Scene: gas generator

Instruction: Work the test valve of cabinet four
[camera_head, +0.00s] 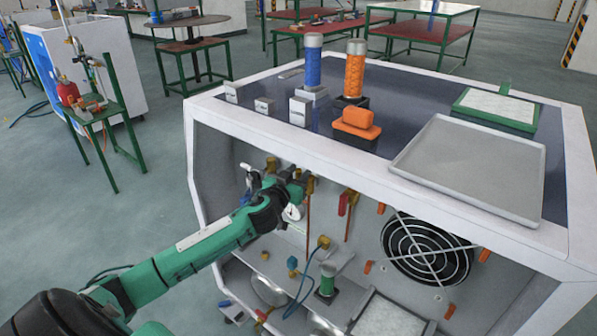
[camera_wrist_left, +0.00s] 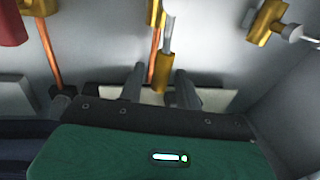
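The white cabinet (camera_head: 225,125) has an open front with piping and valves inside. My left gripper (camera_head: 299,187) reaches into its upper left part; in the wrist view its two grey fingers (camera_wrist_left: 160,85) stand apart. Between and just beyond them is a brass valve (camera_wrist_left: 162,70) with a grey lever on a copper pipe; I cannot tell whether the fingers touch it. In the head view a brass part (camera_head: 310,185) shows beside the gripper, partly hidden by it. No label shows which one is the test valve. My right gripper is not in view.
A valve with a light lever (camera_head: 250,170) is left of the gripper, and a red-handled valve (camera_head: 343,204) is right of it. A round fan grille (camera_head: 425,248) is farther right. Blue (camera_head: 313,65) and orange (camera_head: 354,72) cylinders and a grey tray (camera_head: 470,165) stand on top.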

